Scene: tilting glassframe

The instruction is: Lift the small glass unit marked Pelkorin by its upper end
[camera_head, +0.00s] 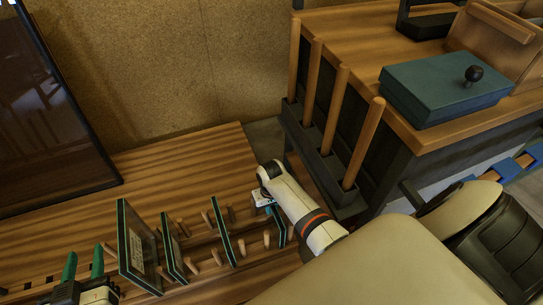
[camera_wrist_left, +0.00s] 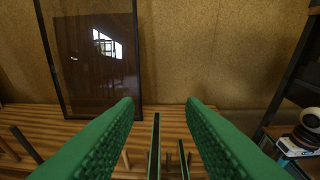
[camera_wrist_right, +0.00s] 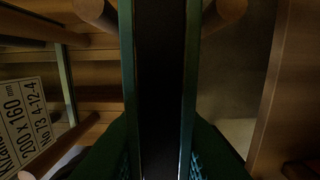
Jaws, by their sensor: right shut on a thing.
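Several dark glass units with green edges stand upright among wooden pegs, including the large left one (camera_head: 138,250), a smaller one (camera_head: 173,250) and a middle one (camera_head: 223,232). My right gripper (camera_head: 265,203) is shut on the upper end of the rightmost small unit (camera_head: 281,230). In the right wrist view this unit (camera_wrist_right: 163,75) runs edge-on between the fingers. I cannot read the name Pelkorin on any unit. My left gripper (camera_head: 84,267) is open and empty, left of the units; its green fingers (camera_wrist_left: 160,125) stand apart in the left wrist view.
A tall dark framed pane (camera_head: 50,120) leans at the back left. A dark rack (camera_head: 318,160) with wooden posts and a bench with a teal box (camera_head: 440,90) stand right. The bench top (camera_head: 190,155) behind the units is clear.

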